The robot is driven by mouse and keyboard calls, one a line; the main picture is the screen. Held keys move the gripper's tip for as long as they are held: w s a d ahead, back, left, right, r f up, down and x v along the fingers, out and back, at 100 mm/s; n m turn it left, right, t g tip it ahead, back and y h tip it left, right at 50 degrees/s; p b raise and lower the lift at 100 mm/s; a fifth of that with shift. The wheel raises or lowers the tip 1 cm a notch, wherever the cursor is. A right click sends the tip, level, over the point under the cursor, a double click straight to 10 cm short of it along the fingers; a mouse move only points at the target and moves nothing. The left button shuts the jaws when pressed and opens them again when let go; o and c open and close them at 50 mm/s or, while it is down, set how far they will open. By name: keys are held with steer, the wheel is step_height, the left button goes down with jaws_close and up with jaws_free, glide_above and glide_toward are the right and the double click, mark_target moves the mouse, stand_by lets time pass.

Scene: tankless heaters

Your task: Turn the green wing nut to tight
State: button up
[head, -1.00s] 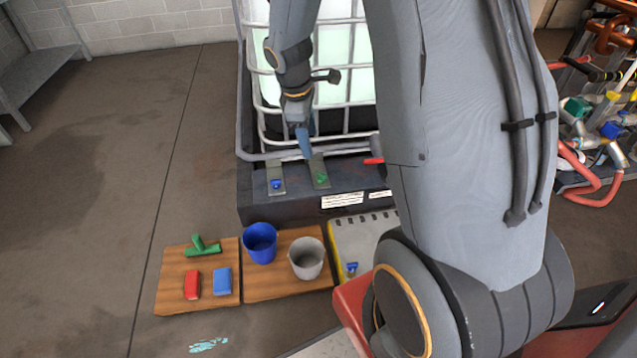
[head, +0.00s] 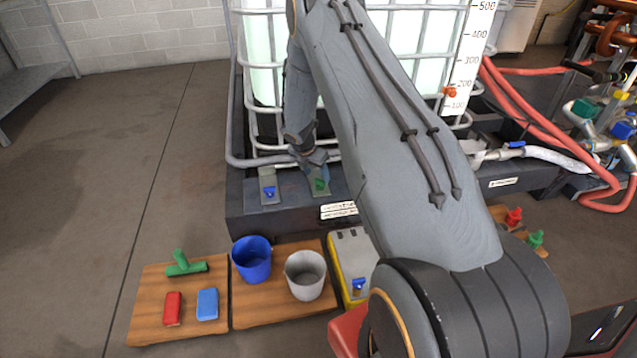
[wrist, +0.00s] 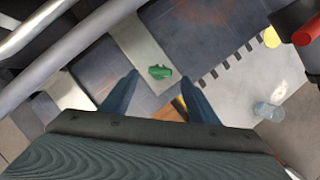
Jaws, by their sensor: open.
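The green wing nut (head: 320,184) sits on a grey plate (head: 322,194) on the dark base at the front of the caged tank. In the wrist view the wing nut (wrist: 160,72) lies on its pale plate (wrist: 138,42), just beyond and between my fingertips. My gripper (head: 314,162) is close above the wing nut in the head view. In the wrist view my gripper (wrist: 160,82) is open, with one blue finger on each side and nothing between them. I cannot tell whether the fingers reach down to the nut's height.
A blue wing nut (head: 269,192) sits on a similar plate to the left. White cage bars (head: 262,160) run close behind my gripper. A blue bucket (head: 251,260), a grey bucket (head: 305,276) and a yellow-edged case (head: 350,262) stand in front.

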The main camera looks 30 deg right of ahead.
mark_target(319, 181)
steer(key=b+x, duration=0.1)
steer(key=x, duration=0.4)
steer(key=c, duration=1)
steer(key=shift+c, duration=0.2)
